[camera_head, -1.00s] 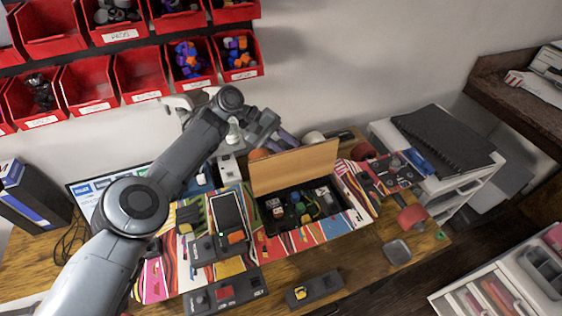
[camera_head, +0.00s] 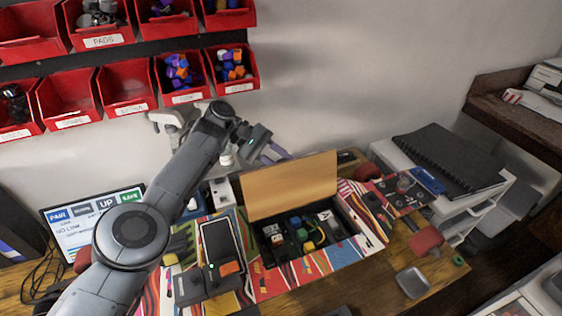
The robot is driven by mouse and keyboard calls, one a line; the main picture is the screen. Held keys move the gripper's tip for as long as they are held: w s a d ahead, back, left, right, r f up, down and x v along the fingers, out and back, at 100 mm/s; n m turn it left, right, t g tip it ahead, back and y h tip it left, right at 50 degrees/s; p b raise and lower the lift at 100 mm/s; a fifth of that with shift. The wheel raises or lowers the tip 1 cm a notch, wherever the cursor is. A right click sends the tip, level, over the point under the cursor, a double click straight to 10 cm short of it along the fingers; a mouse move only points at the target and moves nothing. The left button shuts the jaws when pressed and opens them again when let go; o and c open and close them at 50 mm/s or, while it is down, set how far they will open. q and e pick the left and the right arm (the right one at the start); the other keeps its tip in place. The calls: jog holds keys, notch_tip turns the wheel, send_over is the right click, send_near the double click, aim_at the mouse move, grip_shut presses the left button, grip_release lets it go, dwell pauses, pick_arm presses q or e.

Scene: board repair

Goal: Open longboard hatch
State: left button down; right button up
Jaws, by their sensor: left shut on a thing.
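The longboard (camera_head: 340,256) lies across the wooden table, its deck covered in colourful stripes. Its hatch (camera_head: 290,186) stands raised as a plain brown panel at the back edge of a dark compartment (camera_head: 285,251). Several small parts, green, yellow and white, sit inside the compartment. My left arm reaches in from the lower left, and my left gripper (camera_head: 262,148) is behind the upper left of the raised hatch. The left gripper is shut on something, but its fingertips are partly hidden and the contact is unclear. My right gripper is not in view.
Red bins (camera_head: 125,90) of parts hang on the wall above. A monitor (camera_head: 93,215) stands at the left. A white drawer unit (camera_head: 455,200) with a black notebook (camera_head: 447,158) is at the right. A small metal tray (camera_head: 413,282) lies near the front right edge.

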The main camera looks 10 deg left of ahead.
pick_arm(q)
jog(key=shift+f, duration=0.1)
jog(key=c, duration=0.9)
grip_release()
jog(key=shift+o, duration=0.2)
